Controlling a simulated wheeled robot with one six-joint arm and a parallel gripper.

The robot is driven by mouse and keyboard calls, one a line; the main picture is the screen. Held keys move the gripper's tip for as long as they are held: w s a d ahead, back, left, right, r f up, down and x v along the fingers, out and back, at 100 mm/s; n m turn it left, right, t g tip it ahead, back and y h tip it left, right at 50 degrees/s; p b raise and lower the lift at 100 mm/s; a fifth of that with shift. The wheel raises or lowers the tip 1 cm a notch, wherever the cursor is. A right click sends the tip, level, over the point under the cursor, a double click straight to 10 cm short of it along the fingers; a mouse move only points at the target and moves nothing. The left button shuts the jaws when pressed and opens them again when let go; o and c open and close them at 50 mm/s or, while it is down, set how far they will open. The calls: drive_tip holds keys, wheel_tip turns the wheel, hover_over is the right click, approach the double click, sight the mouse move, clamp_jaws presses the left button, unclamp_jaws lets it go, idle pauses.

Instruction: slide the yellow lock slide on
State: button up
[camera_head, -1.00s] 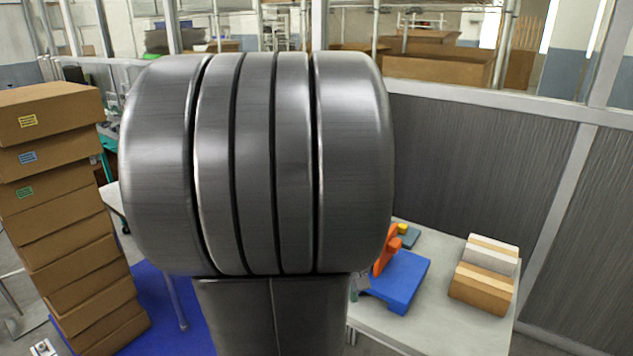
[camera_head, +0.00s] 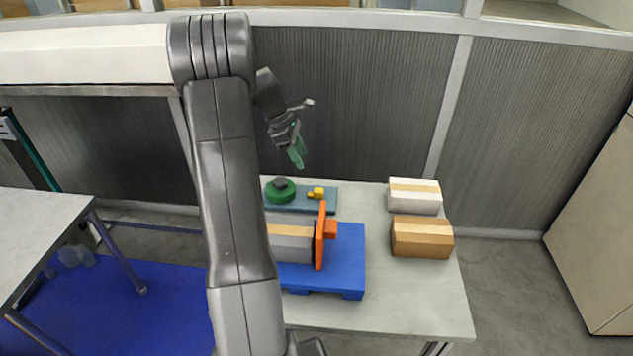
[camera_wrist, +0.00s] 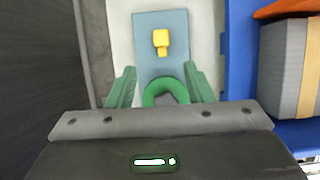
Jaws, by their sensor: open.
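The yellow lock slide (camera_head: 316,193) lies on a blue-grey mat (camera_head: 328,203) at the back of the table. It also shows in the wrist view (camera_wrist: 161,42), with nothing around it. A green round piece with a dark knob (camera_head: 281,190) sits on the same mat, left of the slide; in the wrist view its green ring (camera_wrist: 165,90) is partly hidden by my wrist. My gripper (camera_head: 298,150) is open and empty, above the back of the table. Its green fingers (camera_wrist: 160,85) appear on either side of the green ring in the wrist view.
A blue stand (camera_head: 350,260) holds an upright orange plate (camera_head: 320,235) and a grey box with a tan band (camera_head: 290,242). A white box (camera_head: 414,196) and a brown box (camera_head: 421,237) stand at the right. The table's front right (camera_head: 420,305) is clear.

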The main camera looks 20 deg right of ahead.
sight(317, 190)
drive_tip(key=p+x, duration=0.1)
drive_tip(key=x, duration=1.2)
drive_tip(key=shift+s+a, duration=0.1)
clamp_jaws()
